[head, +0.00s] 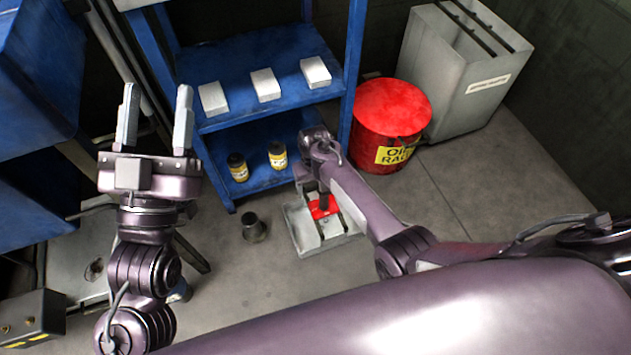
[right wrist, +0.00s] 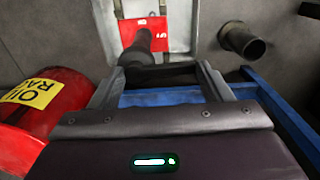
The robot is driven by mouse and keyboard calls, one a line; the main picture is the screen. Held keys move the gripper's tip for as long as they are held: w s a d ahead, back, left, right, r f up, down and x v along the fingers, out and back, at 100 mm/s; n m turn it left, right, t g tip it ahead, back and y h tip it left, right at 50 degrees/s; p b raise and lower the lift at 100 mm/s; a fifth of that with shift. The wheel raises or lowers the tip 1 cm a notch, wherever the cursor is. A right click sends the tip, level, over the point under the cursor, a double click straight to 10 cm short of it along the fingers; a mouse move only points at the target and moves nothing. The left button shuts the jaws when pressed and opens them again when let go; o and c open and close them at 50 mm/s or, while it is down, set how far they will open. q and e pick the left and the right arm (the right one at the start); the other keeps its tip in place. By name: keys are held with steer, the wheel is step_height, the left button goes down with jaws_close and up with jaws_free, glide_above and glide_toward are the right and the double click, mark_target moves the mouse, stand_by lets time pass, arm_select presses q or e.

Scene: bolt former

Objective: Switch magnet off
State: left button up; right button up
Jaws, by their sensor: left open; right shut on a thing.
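A pale grey tray-like fixture (head: 302,228) stands on the floor, with a red plate (head: 322,207) bearing white marks on it. A black handle (right wrist: 141,44) rises from the red plate, which also shows in the right wrist view (right wrist: 158,28). My right gripper (head: 322,184) reaches down over the fixture. In the right wrist view its fingers (right wrist: 160,70) are shut on the black handle, though the exact contact is partly hidden in shadow. My left gripper (head: 157,90) is raised at the left, open and empty, away from the fixture.
A blue shelf (head: 245,80) carries white blocks (head: 265,84) and two yellow-labelled jars (head: 278,155). A red drum (head: 388,115) and a grey bin (head: 450,75) stand to the right. A dark cup-like piece (head: 254,228) stands left of the fixture. Floor at right is clear.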

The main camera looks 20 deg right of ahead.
mark_target(315, 187)
steer(key=shift+f, duration=0.1)
arm_select(q)
steer(key=shift+w+d+f+g, duration=0.1)
steer(key=shift+w+f+g, duration=0.1)
steer(key=shift+f, duration=0.2)
steer(key=shift+w+d+f+g, duration=0.1)
steer(key=shift+f+g, duration=0.1)
steer(key=shift+f, duration=0.15)
arm_select(e)
steer(key=o, duration=0.8)
steer(key=shift+o, duration=0.2)
